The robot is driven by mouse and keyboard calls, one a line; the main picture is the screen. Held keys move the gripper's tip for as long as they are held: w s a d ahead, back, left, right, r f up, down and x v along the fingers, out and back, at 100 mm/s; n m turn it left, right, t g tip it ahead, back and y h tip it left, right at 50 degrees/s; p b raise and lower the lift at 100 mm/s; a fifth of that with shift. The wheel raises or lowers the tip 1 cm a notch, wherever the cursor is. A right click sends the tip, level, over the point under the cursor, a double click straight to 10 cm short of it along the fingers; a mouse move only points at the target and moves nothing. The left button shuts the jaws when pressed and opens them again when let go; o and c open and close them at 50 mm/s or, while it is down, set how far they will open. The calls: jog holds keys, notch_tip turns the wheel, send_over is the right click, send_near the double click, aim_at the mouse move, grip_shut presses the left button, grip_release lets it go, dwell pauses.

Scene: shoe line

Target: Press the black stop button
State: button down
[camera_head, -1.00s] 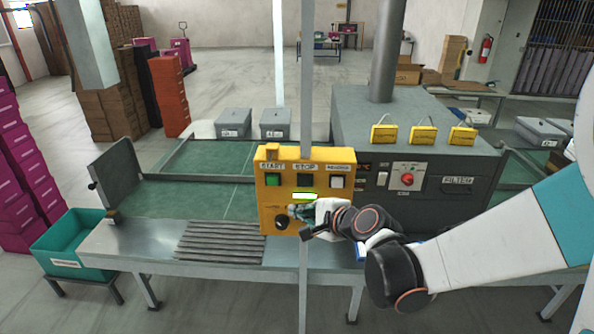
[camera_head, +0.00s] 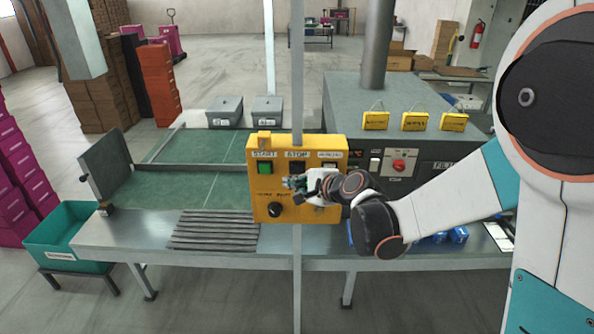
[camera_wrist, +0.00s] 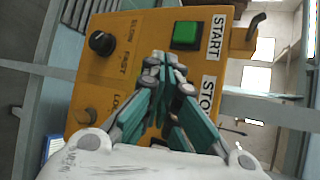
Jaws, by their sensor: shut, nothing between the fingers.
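The yellow control box (camera_head: 257,203) stands on a post at the edge of the steel table. Its black stop button (camera_head: 296,167) sits under the STOP label, between the green start button (camera_head: 265,168) and a pale button on the right. My gripper (camera_head: 290,182) is shut and empty, with its fingertips just below the stop button in the head view. I cannot tell whether they touch the box. In the wrist view, the shut fingertips (camera_wrist: 166,66) lie over the box beside the STOP label (camera_wrist: 207,97), and they hide the stop button. The green button (camera_wrist: 187,35) is clear.
A black knob (camera_head: 274,210) sits low on the box. The thin post (camera_head: 297,70) rises behind it. A dark machine with a red knob (camera_head: 399,166) stands to the right. A teal bin (camera_head: 60,257) is at the left end of the table.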

aim_at(295, 174)
jog(key=shift+w, duration=1.1)
jog(key=shift+w, duration=0.15)
dwell(0.6)
jog(key=shift+w, duration=0.25)
jog(key=shift+w+d+b, duration=0.1)
jog(key=shift+w+b, duration=0.3)
jog(key=shift+w, duration=0.2)
dwell(0.8)
jog(key=shift+s, duration=1)
jog(key=shift+s, duration=0.1)
jog(key=s, duration=0.5)
jog(key=shift+b, duration=0.3)
